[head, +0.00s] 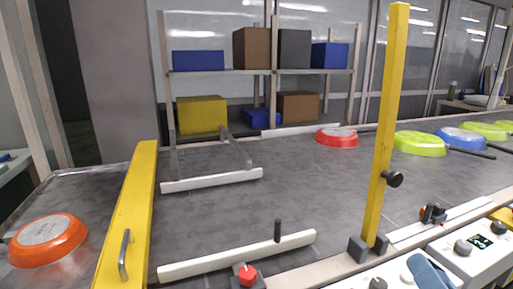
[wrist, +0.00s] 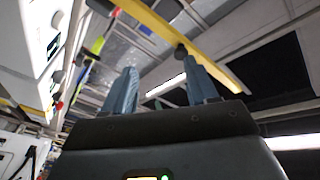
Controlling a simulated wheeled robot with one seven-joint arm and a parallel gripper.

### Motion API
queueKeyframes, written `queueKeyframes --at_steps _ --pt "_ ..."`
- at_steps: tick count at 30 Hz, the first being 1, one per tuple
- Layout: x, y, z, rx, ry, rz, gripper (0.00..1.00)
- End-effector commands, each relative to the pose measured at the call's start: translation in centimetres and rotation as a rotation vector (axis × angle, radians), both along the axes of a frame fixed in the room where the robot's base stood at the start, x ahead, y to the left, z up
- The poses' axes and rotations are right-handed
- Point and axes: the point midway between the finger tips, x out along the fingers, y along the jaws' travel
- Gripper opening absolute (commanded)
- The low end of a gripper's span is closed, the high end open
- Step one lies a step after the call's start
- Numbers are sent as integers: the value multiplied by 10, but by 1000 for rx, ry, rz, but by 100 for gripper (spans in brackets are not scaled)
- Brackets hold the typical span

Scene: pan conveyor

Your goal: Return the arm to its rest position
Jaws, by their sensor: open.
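My gripper (wrist: 162,92) shows in the wrist view with its two blue-grey fingers apart and nothing between them. In the head view, a blue-grey piece that looks like part of my gripper (head: 428,272) shows at the bottom right edge, over the control boxes. The rest of my arm is out of the head view. The gripper touches no pan that I can see.
A yellow post (head: 383,130) stands on the conveyor's near edge. A yellow bar (head: 128,215) crosses at left; an orange pan (head: 47,240) lies beyond it. A red pan (head: 337,138) and several green and blue pans lie at right. The belt's middle (head: 290,185) is clear.

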Motion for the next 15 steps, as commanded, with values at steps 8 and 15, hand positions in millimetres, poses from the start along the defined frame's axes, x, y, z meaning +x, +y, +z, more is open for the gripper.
queueKeyframes --at_steps 8,15 --pt "-91 18 -41 -182 149 -43 58" --pt "-174 30 -52 -371 256 -31 58"
